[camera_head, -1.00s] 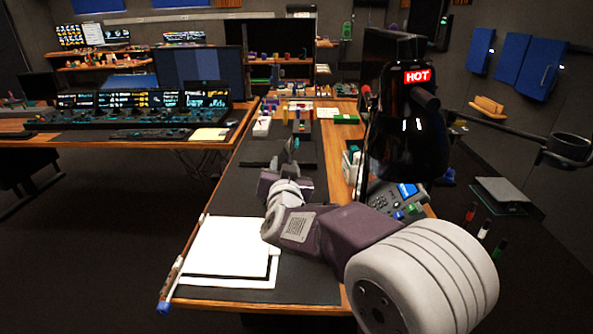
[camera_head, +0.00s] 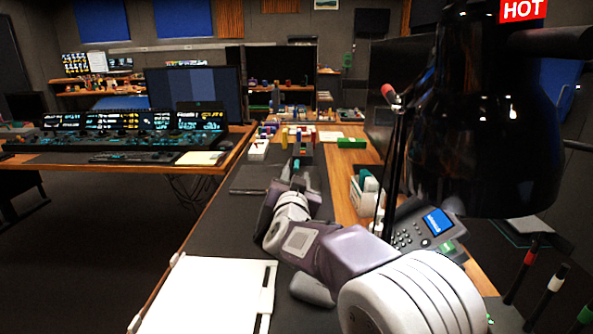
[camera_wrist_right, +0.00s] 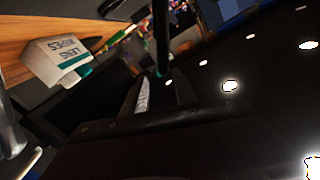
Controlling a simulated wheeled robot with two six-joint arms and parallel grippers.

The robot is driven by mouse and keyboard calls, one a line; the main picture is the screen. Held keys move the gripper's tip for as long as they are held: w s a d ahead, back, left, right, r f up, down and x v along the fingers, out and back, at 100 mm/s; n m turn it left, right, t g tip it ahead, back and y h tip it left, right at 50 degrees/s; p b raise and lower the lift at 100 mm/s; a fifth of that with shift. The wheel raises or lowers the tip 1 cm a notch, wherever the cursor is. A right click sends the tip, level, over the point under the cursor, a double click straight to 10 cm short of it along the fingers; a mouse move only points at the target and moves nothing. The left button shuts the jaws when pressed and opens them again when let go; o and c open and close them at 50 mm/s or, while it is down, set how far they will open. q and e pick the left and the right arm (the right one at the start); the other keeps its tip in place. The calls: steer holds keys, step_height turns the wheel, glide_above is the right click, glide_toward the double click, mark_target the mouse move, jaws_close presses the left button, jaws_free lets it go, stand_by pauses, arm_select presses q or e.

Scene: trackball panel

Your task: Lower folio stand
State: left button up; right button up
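My right arm reaches forward over the long desk in the head view. Its gripper (camera_head: 297,168) is above the dark desk mat, with a small teal piece showing by its fingertips. In the right wrist view the two dark fingers (camera_wrist_right: 162,92) look apart, with a thin dark rod with a teal end (camera_wrist_right: 161,50) in line with the gap; I cannot tell if they touch. A flat dark panel (camera_head: 248,178), possibly the folio stand, lies on the mat left of the gripper; I cannot be sure of this. My left gripper is out of view.
A big glossy black lamp (camera_head: 490,140) with a HOT sign hangs at the right. A phone (camera_head: 425,228) and a white wipes box (camera_head: 365,195) stand right of my arm; the box also shows in the right wrist view (camera_wrist_right: 58,60). White sheets (camera_head: 205,295) lie near left.

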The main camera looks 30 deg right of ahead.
mark_target(296, 171)
steer(key=b+x, duration=0.1)
steer(key=x, duration=0.5)
steer(key=shift+f, duration=0.1)
jaws_close()
stand_by(1.1)
